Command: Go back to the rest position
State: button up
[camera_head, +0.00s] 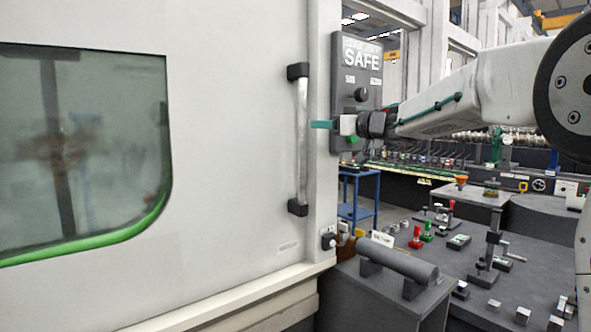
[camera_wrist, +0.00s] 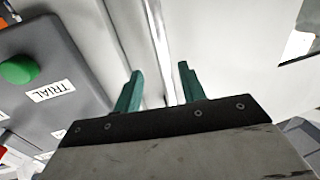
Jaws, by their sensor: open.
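My gripper (camera_head: 322,124) is at the end of my arm, which reaches in from the right. Its teal fingers point left toward the door handle (camera_head: 302,140), a vertical bar with black ends, and look close to it without visibly holding it. The grey control panel (camera_head: 344,60) marked SAFE stands beside and behind the gripper.
A large white machine door (camera_head: 230,120) with a green-edged window (camera_head: 80,150) fills the left. A dark bench (camera_head: 400,300) at lower right holds a grey cylinder (camera_head: 398,265) and several small fixtures. A blue stand (camera_head: 377,190) is behind.

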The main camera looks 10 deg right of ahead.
jog(key=w+d+f+m+t+h, duration=0.2)
jog(key=d+f+m+h, duration=0.4)
jog(key=d+h, duration=0.45)
jog(key=s+d+f+m+g+h, duration=0.1)
jog(key=s+d+f+g+h, duration=0.15)
jog(key=s+f, duration=0.35)
jog(key=s+d+f+m+g+h, duration=0.1)
jog(key=s+d+f+g+h, duration=0.2)
jog(key=s, duration=0.5)
jog(key=s+a+f+g+y, duration=0.1)
jog(key=s+a+f+g, duration=0.1)
jog(key=s, duration=1.1)
jog(key=s+a+f+g+y, duration=0.1)
jog(key=s+a+f+g, duration=0.1)
jog(key=s+f, duration=0.5)
jog(key=s+a+f+g+y, duration=0.2)
jog(key=s+a+f+g, duration=0.1)
jog(key=s, duration=1.6)
notch_tip(320, 180, down, 2)
jog(key=shift+s+f+m+g, duration=0.2)
jog(key=shift+s+m+g, duration=0.1)
jog(key=shift+g, duration=0.55)
